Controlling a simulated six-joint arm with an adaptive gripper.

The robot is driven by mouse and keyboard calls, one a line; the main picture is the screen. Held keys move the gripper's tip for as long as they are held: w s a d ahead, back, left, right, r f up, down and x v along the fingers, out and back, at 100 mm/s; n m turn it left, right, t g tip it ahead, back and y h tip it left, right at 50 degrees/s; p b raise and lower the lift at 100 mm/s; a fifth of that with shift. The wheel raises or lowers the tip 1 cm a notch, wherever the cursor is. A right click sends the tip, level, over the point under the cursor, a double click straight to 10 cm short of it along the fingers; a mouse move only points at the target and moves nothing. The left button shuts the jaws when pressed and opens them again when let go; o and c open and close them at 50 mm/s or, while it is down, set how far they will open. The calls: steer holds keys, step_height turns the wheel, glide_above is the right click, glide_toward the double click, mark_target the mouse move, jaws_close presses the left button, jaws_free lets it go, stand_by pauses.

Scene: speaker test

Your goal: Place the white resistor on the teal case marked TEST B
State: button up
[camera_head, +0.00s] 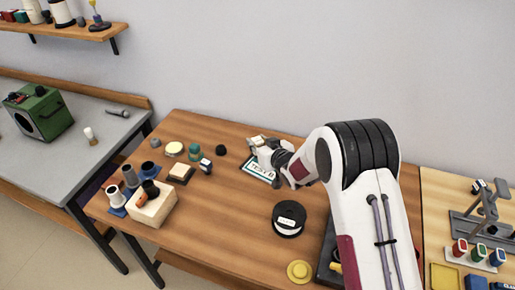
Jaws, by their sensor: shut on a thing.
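The teal-edged case with a white label reading TEST B (259,172) lies on the wooden table, under and just in front of my gripper. My gripper (258,147) reaches in from the right above the far part of the case. It is shut on a small pale block, which looks like the white resistor (256,139). The fingers and the arm partly hide the block and the right side of the case. I cannot tell whether the block touches the case.
A black spool (288,222) and a yellow disc (299,271) lie nearer on the table. A cream box (152,207), dark cups and several small parts stand to the left. A grey bench with a green speaker (40,113) is further left.

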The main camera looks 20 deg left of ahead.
steer(key=shift+f, duration=1.45)
steer(key=shift+f, duration=0.1)
steer(key=o, duration=1.1)
steer(key=shift+s, duration=0.1)
steer(key=shift+v, duration=6)
